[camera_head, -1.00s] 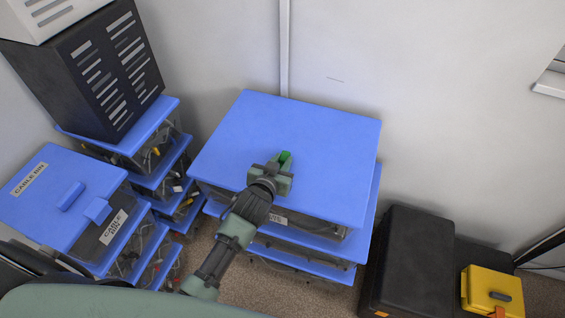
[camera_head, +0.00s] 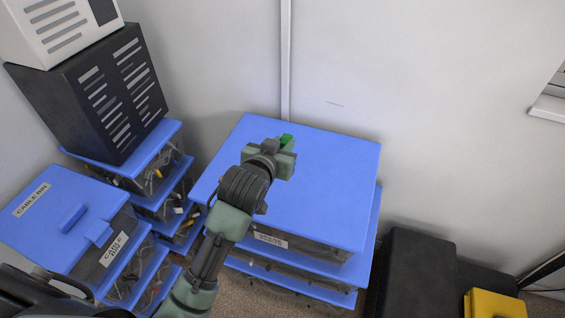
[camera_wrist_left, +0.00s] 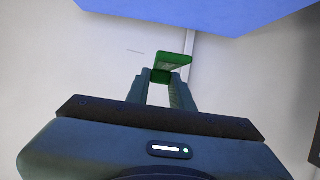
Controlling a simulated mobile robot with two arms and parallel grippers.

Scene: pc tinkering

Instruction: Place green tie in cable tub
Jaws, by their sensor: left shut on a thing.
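A green tie (camera_head: 286,140) is between the fingertips of my left gripper (camera_head: 281,157). My left gripper is shut on it, over the blue lid of the middle stack in the head view. In the left wrist view the green tie (camera_wrist_left: 174,62) shows at the tips of both fingers (camera_wrist_left: 160,85). Blue-lidded tubs stand at the left in the head view; the top one (camera_head: 50,225) carries labels reading "CABLE BIN" and its lid is on. I cannot tell whether it is the cable tub meant. My right gripper is not in view.
The middle stack of blue-lidded clear tubs (camera_head: 335,195) stands near the wall with a bare top. A black slotted case (camera_head: 90,95) stands on another stack at back left. A black case (camera_head: 415,275) and a yellow case (camera_head: 493,304) are at lower right.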

